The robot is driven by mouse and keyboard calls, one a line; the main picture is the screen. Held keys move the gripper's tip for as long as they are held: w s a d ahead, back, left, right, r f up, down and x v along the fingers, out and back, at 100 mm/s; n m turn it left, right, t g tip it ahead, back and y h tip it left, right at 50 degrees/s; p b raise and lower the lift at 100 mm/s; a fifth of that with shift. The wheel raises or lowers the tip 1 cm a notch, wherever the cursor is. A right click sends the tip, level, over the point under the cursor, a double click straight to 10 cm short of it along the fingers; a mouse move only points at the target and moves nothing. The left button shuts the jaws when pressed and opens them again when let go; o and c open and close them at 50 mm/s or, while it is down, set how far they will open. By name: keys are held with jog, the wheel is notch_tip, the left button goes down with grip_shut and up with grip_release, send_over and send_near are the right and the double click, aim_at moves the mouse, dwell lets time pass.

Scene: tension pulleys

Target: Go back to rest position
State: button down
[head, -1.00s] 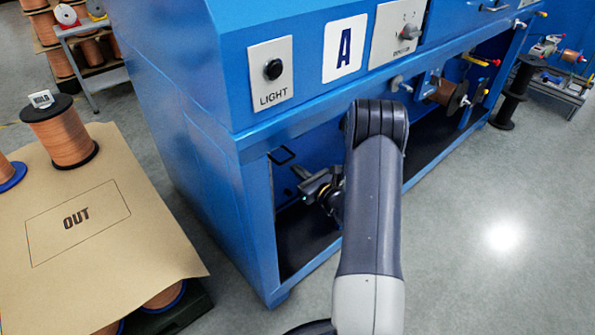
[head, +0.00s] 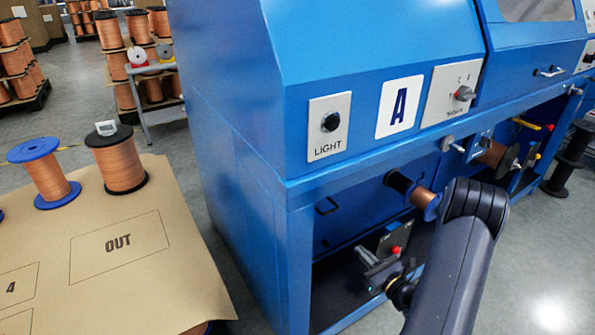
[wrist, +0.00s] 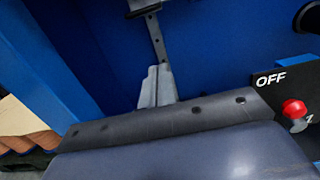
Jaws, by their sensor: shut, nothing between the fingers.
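My gripper (head: 366,256) shows small in the head view, at the end of my dark arm, in front of the lower opening of the blue machine (head: 240,130). Part of it is hidden behind my arm link. In the wrist view its two grey fingers (wrist: 158,72) are together and hold nothing. A metal strip with holes stands beyond the fingertips against a blue panel. I cannot tell the gap between them.
A black box with a red button (wrist: 295,109) marked OFF is close by on the right in the wrist view. A copper spool (head: 425,199) sits on the machine above my gripper. A cardboard-topped pallet (head: 190,250) with spools stands at left.

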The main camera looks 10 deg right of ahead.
jog(key=shift+w, duration=0.15)
jog(key=w+a+r+p, duration=0.1)
jog(key=w+r, duration=0.1)
jog(key=w, duration=0.3)
jog(key=w+a+r, duration=0.2)
jog(key=w, duration=0.3)
jog(key=shift+a+p, duration=0.25)
jog(key=shift+p, duration=0.15)
jog(key=shift+f, duration=0.1)
